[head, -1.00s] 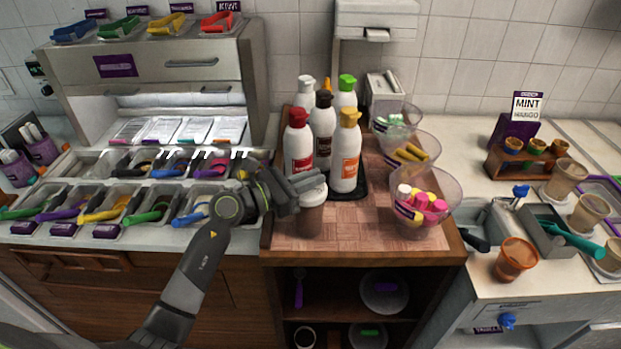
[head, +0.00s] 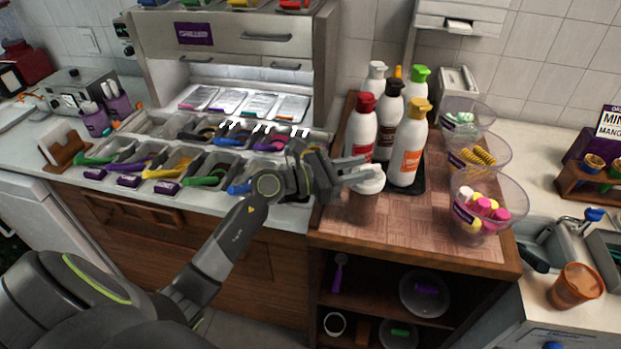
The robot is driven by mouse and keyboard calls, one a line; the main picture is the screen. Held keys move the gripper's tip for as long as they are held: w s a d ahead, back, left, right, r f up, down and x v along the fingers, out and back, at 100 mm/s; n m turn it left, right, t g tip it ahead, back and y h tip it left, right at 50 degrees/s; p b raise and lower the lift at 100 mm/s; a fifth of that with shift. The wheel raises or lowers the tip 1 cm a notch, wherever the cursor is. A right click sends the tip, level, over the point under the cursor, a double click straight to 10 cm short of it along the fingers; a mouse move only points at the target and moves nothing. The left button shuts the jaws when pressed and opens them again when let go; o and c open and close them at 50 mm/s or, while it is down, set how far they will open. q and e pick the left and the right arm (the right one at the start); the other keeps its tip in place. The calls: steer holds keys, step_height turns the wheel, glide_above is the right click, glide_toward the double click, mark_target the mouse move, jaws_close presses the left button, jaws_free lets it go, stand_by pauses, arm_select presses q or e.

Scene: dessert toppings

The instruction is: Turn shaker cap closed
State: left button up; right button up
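The shaker (head: 364,207) stands upright near the left front of the wooden counter. It has a brownish body and a white cap (head: 370,180). My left gripper (head: 362,172) reaches in from the left, with its fingers at the cap. The near finger lies against or over the cap; the other is partly hidden behind it. I cannot tell whether the fingers are clamped on the cap or how far the cap is turned. My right gripper is out of view.
Several sauce bottles, including an orange-labelled one (head: 408,150), stand on a black tray (head: 419,186) close behind the shaker. Clear bowls (head: 487,206) are to the right. Topping bins (head: 205,172) are at left. The counter's front middle (head: 420,230) is clear.

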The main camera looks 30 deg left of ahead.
arm_select(q)
steer(key=b+v, duration=0.5)
steer(key=v, duration=0.9)
steer(key=shift+s, duration=0.15)
steer(key=shift+a, duration=0.15)
